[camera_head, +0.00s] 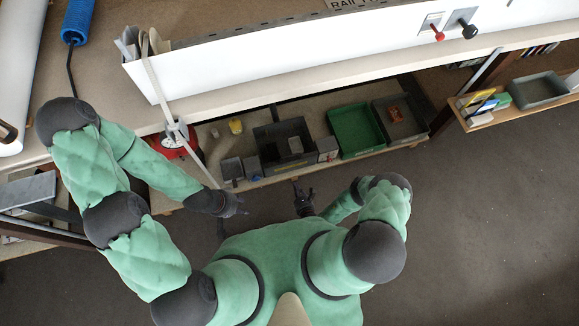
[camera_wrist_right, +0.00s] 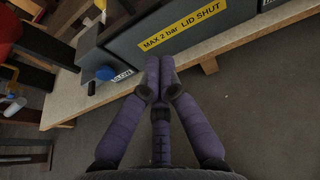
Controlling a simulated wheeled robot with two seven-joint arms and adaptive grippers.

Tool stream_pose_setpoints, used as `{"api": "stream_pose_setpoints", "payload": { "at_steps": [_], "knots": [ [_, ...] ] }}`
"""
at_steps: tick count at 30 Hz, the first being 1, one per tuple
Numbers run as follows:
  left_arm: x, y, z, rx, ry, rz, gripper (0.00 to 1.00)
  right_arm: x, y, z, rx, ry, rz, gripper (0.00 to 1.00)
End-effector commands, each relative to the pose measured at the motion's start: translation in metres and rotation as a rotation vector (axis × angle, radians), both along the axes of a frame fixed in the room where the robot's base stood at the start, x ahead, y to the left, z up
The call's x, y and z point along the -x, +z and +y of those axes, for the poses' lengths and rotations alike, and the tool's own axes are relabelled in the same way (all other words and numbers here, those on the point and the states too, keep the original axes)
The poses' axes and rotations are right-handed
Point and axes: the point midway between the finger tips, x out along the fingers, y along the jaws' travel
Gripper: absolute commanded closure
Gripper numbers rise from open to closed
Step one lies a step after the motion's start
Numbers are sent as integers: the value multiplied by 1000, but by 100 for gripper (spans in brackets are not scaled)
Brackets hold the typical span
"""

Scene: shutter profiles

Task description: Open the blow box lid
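The blow box shows in the right wrist view as a grey box wall (camera_wrist_right: 155,28) with a yellow label reading "MAX 2 bar LID SHUT". My right gripper (camera_head: 303,198) is in front of the shelf. In its wrist view (camera_wrist_right: 160,60) the fingertips are together with nothing visible between them, before the labelled wall; contact is unclear. My left gripper (camera_head: 240,204) is left of it, too small to read.
A green tray (camera_head: 355,130) and another grey tray (camera_head: 400,120) stand to the right on the shelf. A long white panel (camera_head: 300,50) overhangs behind. The floor in front is clear.

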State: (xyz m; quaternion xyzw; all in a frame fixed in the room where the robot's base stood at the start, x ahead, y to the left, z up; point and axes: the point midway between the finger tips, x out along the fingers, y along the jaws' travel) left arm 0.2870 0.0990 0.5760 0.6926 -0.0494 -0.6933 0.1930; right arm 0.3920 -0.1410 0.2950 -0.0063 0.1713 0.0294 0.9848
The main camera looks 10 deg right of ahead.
Motion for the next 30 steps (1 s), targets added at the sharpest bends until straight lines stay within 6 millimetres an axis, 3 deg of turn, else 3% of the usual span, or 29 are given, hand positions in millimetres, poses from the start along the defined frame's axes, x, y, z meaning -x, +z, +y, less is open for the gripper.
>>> {"api": "stream_pose_setpoints", "payload": {
  "at_steps": [8, 21, 24, 30],
  "knots": [
    [0, -9, 0, 0, 0, 0, 60, -19, -10, -3, 11, -18, -4, 100],
    [0, -42, 0, 0, 0, 0, 60, -96, -38, 0, 8, -17, -5, 100],
    [0, -38, 0, 0, 0, 0, 60, -103, -21, 0, 7, -18, -2, 100],
    [0, -40, 0, 0, 0, 0, 60, -113, -7, 1, 6, -18, -1, 100]
  ]
}}
